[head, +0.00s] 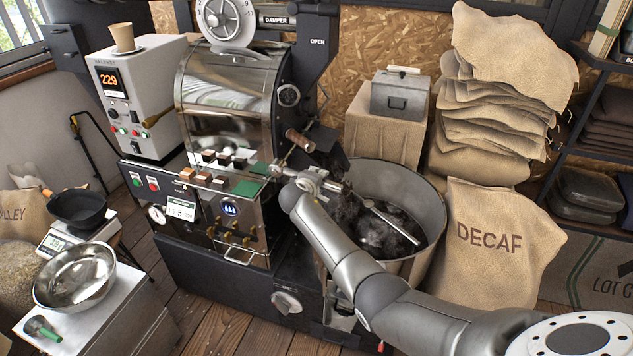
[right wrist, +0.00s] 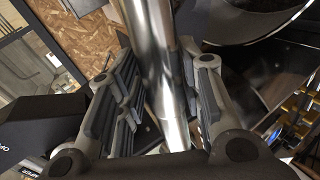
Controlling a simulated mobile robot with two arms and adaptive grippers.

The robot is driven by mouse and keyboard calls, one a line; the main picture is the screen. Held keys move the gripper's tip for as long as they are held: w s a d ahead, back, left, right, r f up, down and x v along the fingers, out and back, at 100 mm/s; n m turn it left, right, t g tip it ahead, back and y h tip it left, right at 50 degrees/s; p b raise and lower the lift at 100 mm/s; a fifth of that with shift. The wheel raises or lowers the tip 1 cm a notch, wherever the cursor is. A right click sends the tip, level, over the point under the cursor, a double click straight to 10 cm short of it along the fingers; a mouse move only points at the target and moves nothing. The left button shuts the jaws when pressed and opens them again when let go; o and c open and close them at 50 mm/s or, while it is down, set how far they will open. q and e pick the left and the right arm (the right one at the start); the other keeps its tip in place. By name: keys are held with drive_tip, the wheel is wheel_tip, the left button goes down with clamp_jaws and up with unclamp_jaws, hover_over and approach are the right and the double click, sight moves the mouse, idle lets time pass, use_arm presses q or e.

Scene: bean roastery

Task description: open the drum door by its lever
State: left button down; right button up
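The roaster's shiny drum (head: 228,92) stands at the middle left of the head view. A short brown handle (head: 300,140) sticks out at its front. My right arm comes in from the right, and its gripper (head: 350,205) is low in front of the drum, over the rim of the round bin. In the right wrist view the padded fingers (right wrist: 165,95) are apart, with a shiny metal bar (right wrist: 155,60) showing between them. I cannot tell whether they touch it or whether it is the lever. The arm and gripper hide the drum door area. My left gripper is out of view.
The bin (head: 432,190) holds dark contents. A DECAF sack (head: 495,245) stands right of the bin, close to my arm. A bench with a metal bowl (head: 75,275) is at the left.

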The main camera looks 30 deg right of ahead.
drive_tip(key=shift+o, duration=0.9)
drive_tip(key=shift+v, duration=0.85)
drive_tip(key=v, duration=1)
drive_tip(key=shift+s+a, duration=0.1)
drive_tip(key=shift+a, duration=0.05)
